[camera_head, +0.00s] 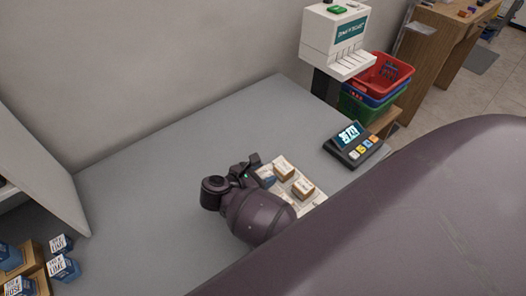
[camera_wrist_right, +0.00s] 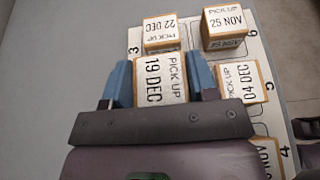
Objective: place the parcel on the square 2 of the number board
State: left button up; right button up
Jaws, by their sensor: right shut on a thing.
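My right gripper (camera_wrist_right: 161,84) is shut on a parcel (camera_wrist_right: 161,79), a small box with a white label reading PICK UP 19 DEC, seen between its blue fingers in the right wrist view. In the head view the right gripper (camera_head: 255,168) is at the left edge of the number board (camera_head: 316,199). The white board (camera_wrist_right: 262,55) also shows in the right wrist view, with the digits 3, 6 and 4 along its edges. The held parcel and gripper cover part of it, so square 2 is hidden. I cannot tell whether the parcel touches the board. My left gripper is not in view.
Other parcels stand on the board: 22 DEC (camera_wrist_right: 160,32), 25 NOV (camera_wrist_right: 225,25), 04 DEC (camera_wrist_right: 239,82) and a partly hidden one (camera_wrist_right: 266,156). A keypad device (camera_head: 356,147) stands right of the board. Blue boxes (camera_head: 62,268) are at lower left. The grey counter (camera_head: 150,190) is clear between.

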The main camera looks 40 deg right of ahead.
jog(key=shift+f, duration=1.85)
pick_arm(q)
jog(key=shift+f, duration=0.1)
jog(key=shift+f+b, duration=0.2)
jog(key=shift+b, duration=0.1)
pick_arm(e)
jog(key=shift+f, duration=0.2)
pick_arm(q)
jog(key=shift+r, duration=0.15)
pick_arm(e)
jog(key=o, duration=0.9)
jog(key=shift+o, duration=0.2)
jog(key=shift+r, duration=0.1)
